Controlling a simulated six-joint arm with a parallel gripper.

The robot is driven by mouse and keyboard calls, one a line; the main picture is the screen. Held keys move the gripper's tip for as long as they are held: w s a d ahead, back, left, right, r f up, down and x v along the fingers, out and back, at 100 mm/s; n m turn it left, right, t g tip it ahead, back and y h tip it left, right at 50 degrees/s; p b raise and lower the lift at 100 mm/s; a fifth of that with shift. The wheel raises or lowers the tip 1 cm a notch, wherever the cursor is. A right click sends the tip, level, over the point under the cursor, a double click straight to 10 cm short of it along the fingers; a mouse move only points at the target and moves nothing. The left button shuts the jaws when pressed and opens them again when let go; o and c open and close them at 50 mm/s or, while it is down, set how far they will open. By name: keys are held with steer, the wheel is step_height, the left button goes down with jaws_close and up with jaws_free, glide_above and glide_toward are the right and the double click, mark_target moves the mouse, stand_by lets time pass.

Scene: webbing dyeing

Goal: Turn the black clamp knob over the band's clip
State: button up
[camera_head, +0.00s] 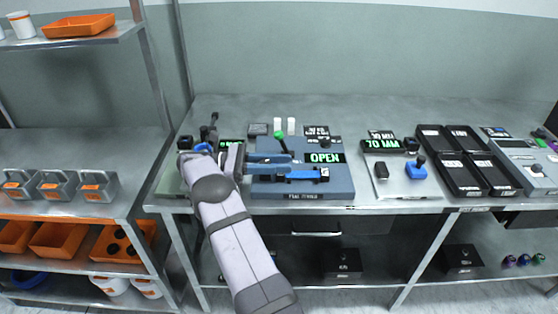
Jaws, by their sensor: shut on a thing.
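My gripper (272,162) reaches in from the left over the blue-grey fixture (343,185), low above its top. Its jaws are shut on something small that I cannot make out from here. The black clamp knob, the band and its clip cannot be told apart at this size, and my wrist and jaws cover part of the area. A green-headed lever (280,136) stands just behind the jaws. The fixture's display (325,158) reads OPEN in green. A bright blue bar (309,175) lies along the fixture's front.
My forearm crosses the bench front and hides most of a station at the left. To the right stand a plate with a 70 MM display (383,144) and a blue-knobbed part (416,168), then black trays (463,190). The bench (375,107) is clear behind.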

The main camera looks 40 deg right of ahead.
stand_by(0.4)
steer(key=o, duration=1)
steer(key=shift+o, duration=0.2)
step_height(320, 180, up, 10)
steer(key=p, duration=1)
